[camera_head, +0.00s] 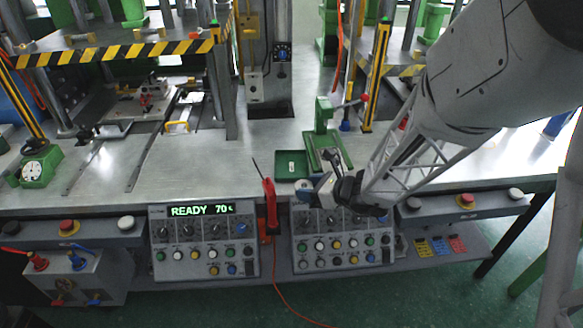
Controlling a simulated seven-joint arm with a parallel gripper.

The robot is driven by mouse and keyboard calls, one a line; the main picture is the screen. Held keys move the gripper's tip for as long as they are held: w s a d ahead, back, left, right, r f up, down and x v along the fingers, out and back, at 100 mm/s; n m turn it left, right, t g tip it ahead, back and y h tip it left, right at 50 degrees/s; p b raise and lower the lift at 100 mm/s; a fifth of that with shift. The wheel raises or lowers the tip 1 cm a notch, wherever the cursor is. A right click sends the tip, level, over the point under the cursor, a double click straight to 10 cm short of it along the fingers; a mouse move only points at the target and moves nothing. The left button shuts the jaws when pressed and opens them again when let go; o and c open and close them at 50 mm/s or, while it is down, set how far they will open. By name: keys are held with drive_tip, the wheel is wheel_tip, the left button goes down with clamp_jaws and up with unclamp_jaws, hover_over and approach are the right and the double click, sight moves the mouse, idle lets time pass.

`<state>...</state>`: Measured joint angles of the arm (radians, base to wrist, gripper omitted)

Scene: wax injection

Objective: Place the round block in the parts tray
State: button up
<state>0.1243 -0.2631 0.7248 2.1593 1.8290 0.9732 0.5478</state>
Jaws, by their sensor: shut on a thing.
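The parts tray (291,163) looks to be the shallow green tray on the metal table, near the front edge and left of the green hand press. My gripper (308,191) comes in from the right and is just in front of and below the tray in the picture, over the control panel's top edge. It is shut on a small grey-blue piece at its fingertips, which I take for the round block. The piece is too small and too covered by the fingers for its shape to be clear. No other round block can be made out.
A green hand press (325,137) stands right behind the tray. A red-handled tool (270,204) with a thin tip stands upright at the front edge, left of my gripper. Control panels (204,242) line the front. The tabletop left of the tray is clear.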

drive_tip(key=shift+w, duration=0.1)
hover_over(296, 174)
drive_tip(key=shift+f, duration=0.75)
idle(0.4)
drive_tip(key=shift+f, duration=1.75)
drive_tip(key=o, duration=0.7)
drive_tip(key=shift+f, duration=0.1)
drive_tip(key=shift+o, duration=0.2)
